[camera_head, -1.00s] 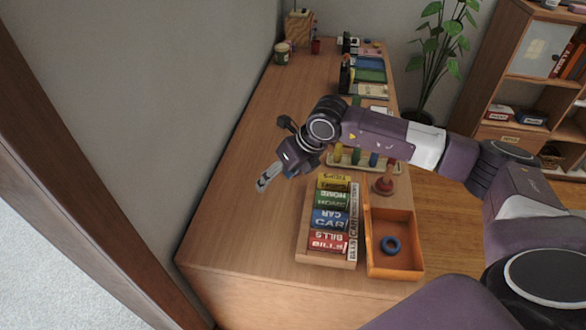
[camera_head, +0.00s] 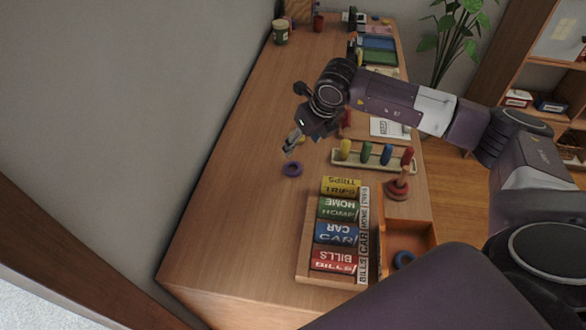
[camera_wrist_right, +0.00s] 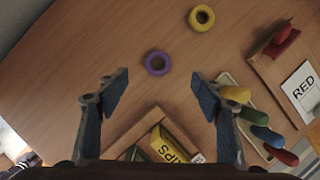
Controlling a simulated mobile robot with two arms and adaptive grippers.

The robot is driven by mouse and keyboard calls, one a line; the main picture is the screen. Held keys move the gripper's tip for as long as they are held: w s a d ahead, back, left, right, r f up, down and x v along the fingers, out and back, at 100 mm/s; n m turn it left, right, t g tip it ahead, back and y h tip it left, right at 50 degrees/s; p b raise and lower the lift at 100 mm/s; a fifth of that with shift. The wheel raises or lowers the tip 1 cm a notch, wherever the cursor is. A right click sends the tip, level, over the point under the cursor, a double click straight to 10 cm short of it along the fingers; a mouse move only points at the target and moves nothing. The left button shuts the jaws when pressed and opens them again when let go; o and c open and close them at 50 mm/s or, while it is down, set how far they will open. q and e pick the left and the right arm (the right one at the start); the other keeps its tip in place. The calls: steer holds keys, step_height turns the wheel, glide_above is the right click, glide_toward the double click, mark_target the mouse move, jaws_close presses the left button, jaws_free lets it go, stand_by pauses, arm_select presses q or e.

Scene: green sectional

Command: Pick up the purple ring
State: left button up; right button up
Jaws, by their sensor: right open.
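The purple ring (camera_head: 292,169) lies flat on the wooden desk, left of the peg rack. It also shows in the right wrist view (camera_wrist_right: 157,63), ahead of and between my fingertips. My right gripper (camera_head: 292,142) hangs just above and behind the ring in the head view. In the wrist view its two fingers (camera_wrist_right: 158,95) are spread wide with nothing between them. The ring appears apart from both fingers. My left gripper is not in view.
A yellow ring (camera_wrist_right: 201,18) lies beyond the purple one. The desk's left side is clear.

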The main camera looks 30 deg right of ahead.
steer(key=b, duration=0.4)
glide_toward(291, 169)
steer(key=r, duration=0.2)
steer(key=shift+s+d+f, duration=0.1)
steer(key=shift+f, duration=0.35)
steer(key=shift+s+d+f, duration=0.15)
steer(key=shift+f, duration=0.35)
steer(key=p+x, duration=0.1)
steer(key=x, duration=0.5)
steer(key=shift+w+a+f, duration=0.2)
steer(key=shift+w, duration=0.1)
steer(key=c, duration=1)
